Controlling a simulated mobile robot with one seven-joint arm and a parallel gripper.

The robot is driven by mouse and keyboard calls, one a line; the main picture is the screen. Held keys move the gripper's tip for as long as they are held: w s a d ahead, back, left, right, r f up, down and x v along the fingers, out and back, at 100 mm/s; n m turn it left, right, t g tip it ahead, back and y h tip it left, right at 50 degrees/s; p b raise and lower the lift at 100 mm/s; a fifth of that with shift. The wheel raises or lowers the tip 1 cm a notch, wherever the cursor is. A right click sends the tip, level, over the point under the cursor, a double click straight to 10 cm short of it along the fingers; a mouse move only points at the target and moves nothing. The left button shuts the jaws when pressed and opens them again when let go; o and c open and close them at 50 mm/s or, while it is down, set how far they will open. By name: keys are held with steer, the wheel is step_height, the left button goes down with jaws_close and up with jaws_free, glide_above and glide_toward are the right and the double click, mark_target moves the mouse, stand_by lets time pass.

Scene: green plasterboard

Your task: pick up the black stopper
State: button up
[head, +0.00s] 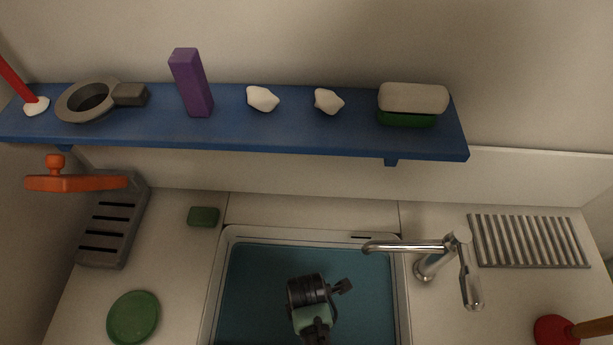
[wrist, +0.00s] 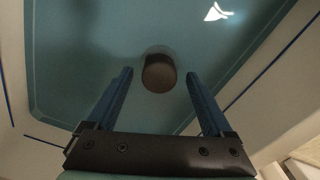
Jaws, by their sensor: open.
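A dark, round, short thing (wrist: 159,74), which looks like the black stopper, is on the blue-green floor of the sink (head: 245,290) in the wrist view. I cannot tell for sure whether it is the stopper or the drain hole. My gripper (wrist: 158,76) is open, with its two blue fingers on either side of the round thing in the picture. The fingers do not visibly touch it, and the height above it is unclear. In the head view my arm's end is over the sink and no stopper shows there.
A metal tap (head: 410,247) reaches over the sink's right side. A blue shelf (head: 240,136) with several objects runs above the back. A green disc (head: 133,318) and a green sponge (head: 203,216) lie left; a ribbed rack (head: 527,241) and a red plunger (head: 553,331) are right.

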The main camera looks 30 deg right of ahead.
steer(key=shift+f, duration=0.85)
jaws_close()
